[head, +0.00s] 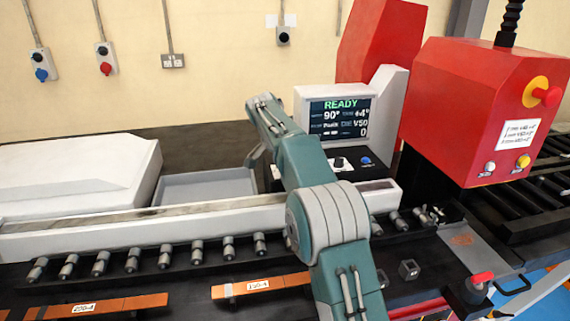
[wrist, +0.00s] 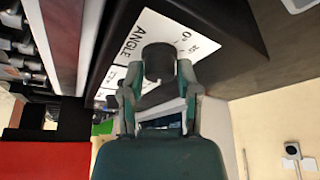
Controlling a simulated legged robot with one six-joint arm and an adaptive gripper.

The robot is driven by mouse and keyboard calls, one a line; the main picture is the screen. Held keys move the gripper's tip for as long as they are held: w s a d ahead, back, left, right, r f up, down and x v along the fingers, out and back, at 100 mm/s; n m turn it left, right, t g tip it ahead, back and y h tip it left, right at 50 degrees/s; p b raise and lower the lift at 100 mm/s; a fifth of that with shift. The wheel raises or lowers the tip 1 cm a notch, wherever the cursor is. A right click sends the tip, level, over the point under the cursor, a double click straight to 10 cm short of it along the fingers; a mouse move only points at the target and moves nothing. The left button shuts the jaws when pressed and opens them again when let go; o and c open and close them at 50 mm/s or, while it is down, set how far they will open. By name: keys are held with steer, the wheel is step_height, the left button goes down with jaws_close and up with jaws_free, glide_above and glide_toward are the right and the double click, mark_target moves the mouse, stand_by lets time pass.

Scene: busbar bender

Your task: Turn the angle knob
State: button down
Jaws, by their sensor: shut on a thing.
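The angle knob (wrist: 158,58) is a dark round knob on a white plate marked "ANGLE" (wrist: 128,45) in the wrist view. My gripper (wrist: 159,78) is closed around it, one finger on each side. The knob's far side and part of its scale are hidden. In the head view my arm crosses in front of the console (head: 302,108), and my gripper's hold on the knob is hidden behind it. The console screen (head: 340,117) reads "READY", with 90° on the left and a smaller angle, seemingly +4°, on the right.
A black knob (head: 338,162) and a blue button (head: 366,161) are on the console to the right of my arm. A red machine head (head: 465,110) with an emergency stop (head: 547,96) stands at right. Rollers and a white rail (head: 130,232) run below.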

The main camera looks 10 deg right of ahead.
steer(key=shift+a+f+m+g, duration=0.15)
steer(key=shift+m+g, duration=0.1)
steer(key=shift+m, duration=0.35)
steer(key=shift+d+f+m+g, duration=0.15)
steer(key=shift+m+g, duration=0.1)
steer(key=shift+m, duration=0.35)
steer(key=shift+a+m, duration=0.1)
steer(key=shift+m, duration=0.2)
steer(key=shift+c, duration=1.6)
jaws_free()
steer(key=shift+w, duration=0.1)
steer(key=shift+a+r, duration=0.1)
steer(key=shift+r, duration=0.1)
